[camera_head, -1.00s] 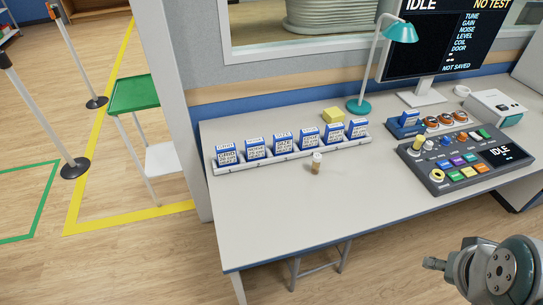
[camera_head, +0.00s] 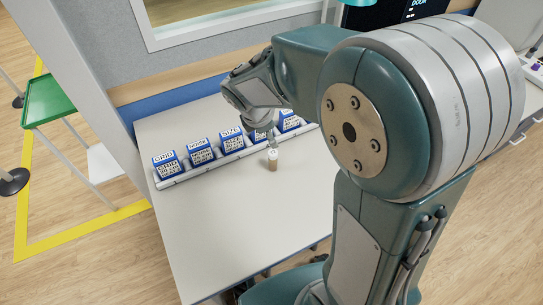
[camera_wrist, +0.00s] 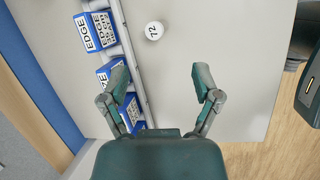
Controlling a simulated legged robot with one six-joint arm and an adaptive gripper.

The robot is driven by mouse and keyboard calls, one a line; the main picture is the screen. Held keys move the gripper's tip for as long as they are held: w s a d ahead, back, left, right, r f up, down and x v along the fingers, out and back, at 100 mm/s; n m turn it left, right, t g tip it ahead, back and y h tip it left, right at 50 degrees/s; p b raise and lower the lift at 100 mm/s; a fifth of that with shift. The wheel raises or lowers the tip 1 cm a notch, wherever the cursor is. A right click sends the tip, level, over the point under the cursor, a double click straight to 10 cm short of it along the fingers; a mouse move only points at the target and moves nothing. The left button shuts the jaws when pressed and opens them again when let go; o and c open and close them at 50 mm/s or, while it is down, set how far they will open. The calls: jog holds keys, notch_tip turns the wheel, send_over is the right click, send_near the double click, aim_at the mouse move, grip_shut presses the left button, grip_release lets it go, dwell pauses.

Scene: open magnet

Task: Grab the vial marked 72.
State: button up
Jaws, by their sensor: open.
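The vial marked 72 (camera_wrist: 154,30) shows its white round cap from above in the wrist view, with the number on it. In the head view the vial (camera_head: 273,160) stands upright on the table, white on top and brownish below. My gripper (camera_wrist: 162,77) is open and empty in the wrist view. Its two fingers are spread apart, and the vial lies beyond their tips, roughly in line with the gap. In the head view my arm hides much of the right side, and the fingers are hard to make out near the vial.
A white rack (camera_head: 195,170) of several blue-and-white labelled blocks runs along the table behind the vial. Blocks (camera_wrist: 95,32) lie close to the left finger in the wrist view. The table's front area (camera_head: 225,230) is clear. A green-topped stand (camera_head: 55,99) is at the left.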

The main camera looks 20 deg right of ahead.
aim_at(271, 154)
jog(key=w+f+n, duration=0.1)
jog(key=f, duration=0.2)
jog(key=w+f+n, duration=0.1)
jog(key=f, duration=0.3)
jog(key=w+f+n, duration=0.1)
jog(key=f+n, duration=0.1)
jog(key=f, duration=0.1)
jog(key=shift+w+d+f+h, duration=0.15)
jog(key=shift+w+f+h, duration=0.15)
jog(key=shift+w, duration=0.1)
jog(key=x, duration=0.4)
jog(key=shift+s+f, duration=0.2)
jog(key=shift+s, duration=0.2)
jog(key=shift+w+d+f, duration=0.1)
jog(key=shift+f, duration=0.3)
grip_shut()
